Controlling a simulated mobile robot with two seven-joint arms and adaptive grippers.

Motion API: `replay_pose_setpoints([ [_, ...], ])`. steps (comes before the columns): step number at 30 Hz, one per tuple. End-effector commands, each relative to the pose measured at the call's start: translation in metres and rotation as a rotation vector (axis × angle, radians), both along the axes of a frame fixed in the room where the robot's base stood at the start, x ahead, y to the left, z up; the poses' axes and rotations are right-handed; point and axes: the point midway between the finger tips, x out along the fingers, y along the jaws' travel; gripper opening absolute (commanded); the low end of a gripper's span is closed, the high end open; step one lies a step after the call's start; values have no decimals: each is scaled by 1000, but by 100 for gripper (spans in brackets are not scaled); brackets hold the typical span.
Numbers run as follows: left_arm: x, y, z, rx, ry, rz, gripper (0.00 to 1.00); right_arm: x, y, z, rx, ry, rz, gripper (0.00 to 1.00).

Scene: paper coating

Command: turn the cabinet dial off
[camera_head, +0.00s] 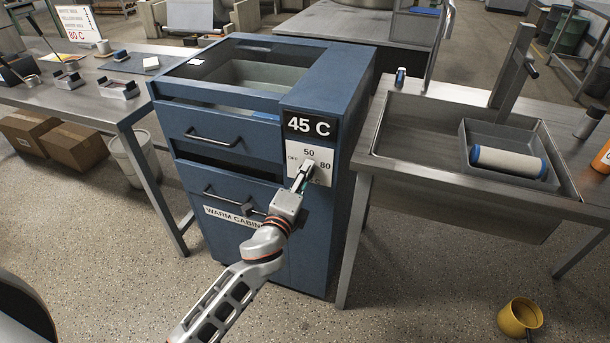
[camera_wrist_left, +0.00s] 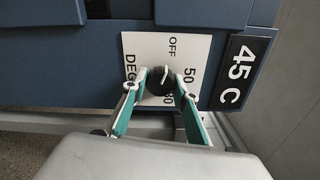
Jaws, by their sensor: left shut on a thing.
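The blue warm cabinet (camera_head: 345,75) stands in the middle of the head view. Its black display (camera_head: 310,125) reads 45 C. Below it is a white dial plate (camera_head: 322,150) with markings including 50 and 80; the left wrist view shows the plate (camera_wrist_left: 140,47) with OFF and 50. The dial (camera_wrist_left: 160,82) is a round black knob with a white pointer line, whose exact setting I cannot tell. My left gripper (camera_head: 305,168) reaches the dial from the front. In the left wrist view its fingertips (camera_wrist_left: 160,76) are closed around the knob's sides. My right gripper is out of view.
A steel sink bench (camera_head: 385,130) stands right of the cabinet, with a roller (camera_head: 508,162) in a grey tray. A steel table (camera_head: 120,108) with small items stands left. The cabinet's upper drawer (camera_head: 220,133) is partly open.

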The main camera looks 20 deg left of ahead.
Motion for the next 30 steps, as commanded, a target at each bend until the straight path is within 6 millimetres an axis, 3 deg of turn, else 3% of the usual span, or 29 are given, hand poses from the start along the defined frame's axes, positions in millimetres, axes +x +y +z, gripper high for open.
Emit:
replay_pose_setpoints([
  [6, 0, 0, 0, -3, 1, -1, 7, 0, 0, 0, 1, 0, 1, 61],
  [7, 0, 0, 0, -3, 1, -1, 33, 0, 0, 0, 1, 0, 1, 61],
  [9, 0, 0, 0, -2, 1, -1, 45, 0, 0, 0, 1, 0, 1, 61],
  [22, -7, 0, -1, -1, 1, -1, 45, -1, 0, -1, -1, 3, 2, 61],
  [30, -55, 2, -1, -2, 3, 0, 45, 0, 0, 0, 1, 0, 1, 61],
])
